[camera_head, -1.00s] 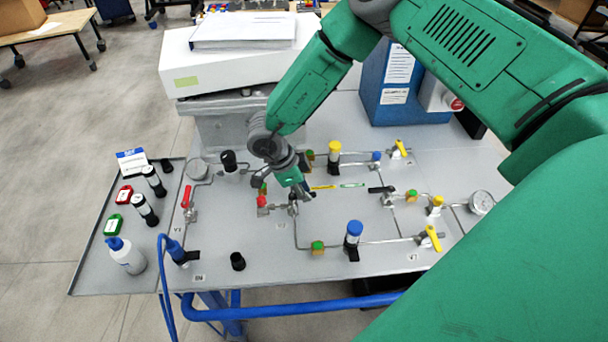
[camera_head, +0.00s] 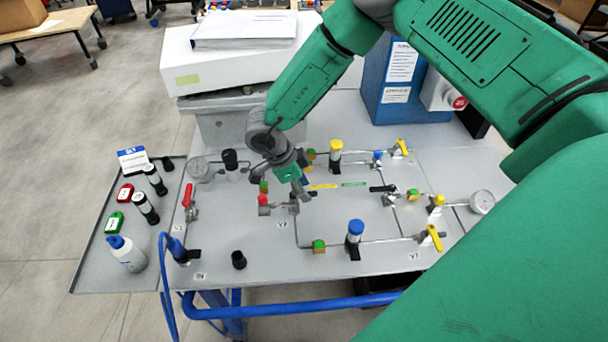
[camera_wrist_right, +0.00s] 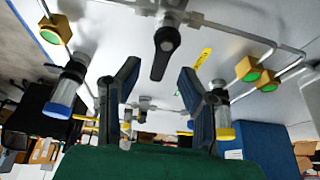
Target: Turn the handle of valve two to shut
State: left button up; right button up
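The valve near the label that seems to read V2 (camera_head: 282,224) sits left of the middle of the panel; its body (camera_head: 293,207) shows just below my right gripper (camera_head: 302,187). In the right wrist view its black lever handle (camera_wrist_right: 165,52) points down the picture. My right gripper also shows there (camera_wrist_right: 159,70), with its two fingers spread wide. The lever's end lies between the fingertips in that picture, with a gap on each side. I cannot tell the depth between them. My left gripper is not in view.
Another black-handled valve (camera_head: 385,189) is to the right. Thin pipes cross the grey panel (camera_head: 330,262). A blue cabinet (camera_head: 400,105) stands behind.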

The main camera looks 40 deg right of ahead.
jog(key=v, duration=1.1)
jog(key=shift+w+f, duration=0.1)
jog(key=shift+w, duration=0.05)
